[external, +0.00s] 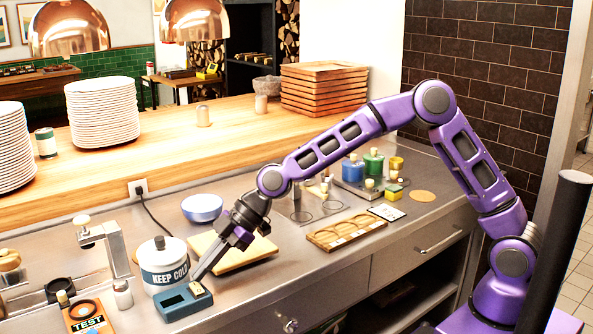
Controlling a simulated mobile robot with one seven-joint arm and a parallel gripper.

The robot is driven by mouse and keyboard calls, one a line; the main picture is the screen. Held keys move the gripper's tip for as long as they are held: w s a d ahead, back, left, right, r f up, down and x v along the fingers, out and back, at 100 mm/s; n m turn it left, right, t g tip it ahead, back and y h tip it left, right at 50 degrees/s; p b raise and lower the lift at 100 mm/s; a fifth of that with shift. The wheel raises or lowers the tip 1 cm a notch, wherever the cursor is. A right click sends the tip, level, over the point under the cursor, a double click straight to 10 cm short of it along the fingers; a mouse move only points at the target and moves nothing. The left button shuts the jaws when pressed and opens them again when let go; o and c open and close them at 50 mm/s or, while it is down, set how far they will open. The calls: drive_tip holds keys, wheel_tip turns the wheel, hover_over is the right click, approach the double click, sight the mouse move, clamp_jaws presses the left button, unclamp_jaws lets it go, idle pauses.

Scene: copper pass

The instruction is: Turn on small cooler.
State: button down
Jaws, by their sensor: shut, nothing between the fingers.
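A small round white cooler (163,258) with a dark band reading "KEEP COLD" and a dark knob on its lid stands on the steel counter at the left. A teal box (176,306) with a dark panel and a pale piece (197,288) at its right end sits just in front of it. My gripper (199,274) is shut and empty, pointing down and left. Its tips are just above or at the pale piece, right of the cooler; I cannot tell whether they touch. No indicator light is readable.
A black cord runs from the wall outlet (138,188) down behind the cooler. A cutting board (240,258) lies under my gripper. A blue bowl (202,208), a salt shaker (122,294) and an orange "TEST" device (88,318) stand nearby. A wooden tray (346,232) lies to the right.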

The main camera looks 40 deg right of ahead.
drive_tip(key=shift+f, duration=0.45)
